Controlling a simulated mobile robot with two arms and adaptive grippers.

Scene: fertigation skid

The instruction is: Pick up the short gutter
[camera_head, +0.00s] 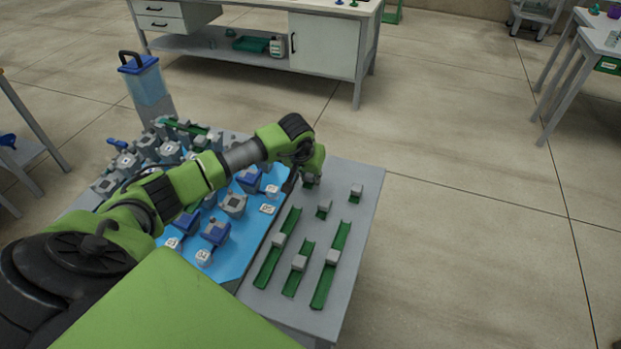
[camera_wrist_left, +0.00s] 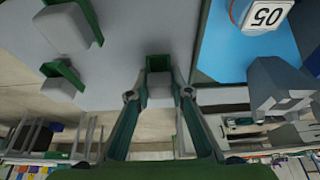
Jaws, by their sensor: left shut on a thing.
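My left gripper (camera_head: 300,180) reaches down over the far end of the grey table top. In the left wrist view its two fingers (camera_wrist_left: 159,97) are closed on both sides of a short green gutter (camera_wrist_left: 158,63) with a grey block (camera_wrist_left: 160,95) on it. The head view shows part of this short gutter (camera_head: 311,183) beside the fingers, partly hidden by the wrist. I cannot tell whether it touches the table. Two other short gutters with grey blocks stand nearby, one nearer (camera_head: 324,212) and one to the right (camera_head: 355,198). My right gripper is not in view.
Several longer green gutters with grey blocks, such as one at the right (camera_head: 323,290), lie on the grey table (camera_head: 368,225). A blue mat (camera_head: 232,262) with blue and grey fittings lies left of them. A clear container with a blue lid (camera_head: 140,64) stands behind.

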